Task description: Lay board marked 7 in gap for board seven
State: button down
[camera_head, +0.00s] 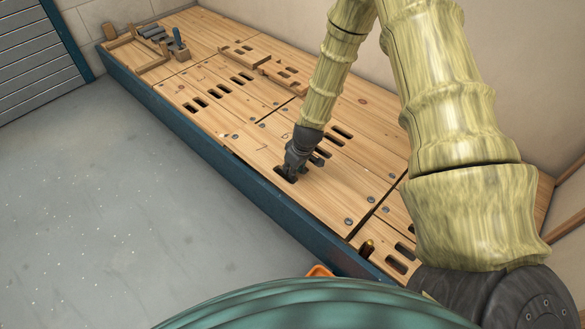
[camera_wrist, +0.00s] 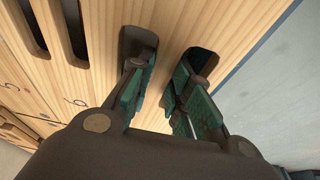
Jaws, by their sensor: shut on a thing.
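My gripper (camera_head: 299,165) is over the middle section of the wooden deck. In the wrist view my gripper (camera_wrist: 168,108) has its fingers in two neighbouring slots, shut on the wooden bar between them. This bar belongs to a slotted pale board (camera_head: 325,195), which also shows in the wrist view (camera_wrist: 183,28). The board looks flat and about level with the boards around it; I cannot tell whether it is fully seated. Dark marks show on the wood in the wrist view, but I cannot read a 7. A dark gap (camera_head: 371,214) runs along the board's right end.
Other slotted boards (camera_head: 205,88) make up the deck. Loose-looking wooden pieces (camera_head: 285,76) lie on it at the back. The grey floor (camera_head: 110,190) is clear.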

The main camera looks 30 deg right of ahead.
aim_at(299, 176)
jog(key=shift+f+b, duration=0.35)
jog(key=shift+f, duration=1.25)
dwell(0.4)
jog(key=shift+p, duration=0.35)
dwell(0.3)
jog(key=shift+f, duration=0.2)
dwell(0.6)
jog(key=c, duration=1.2)
grip_release()
jog(key=shift+c, duration=0.2)
jog(key=shift+v, duration=6)
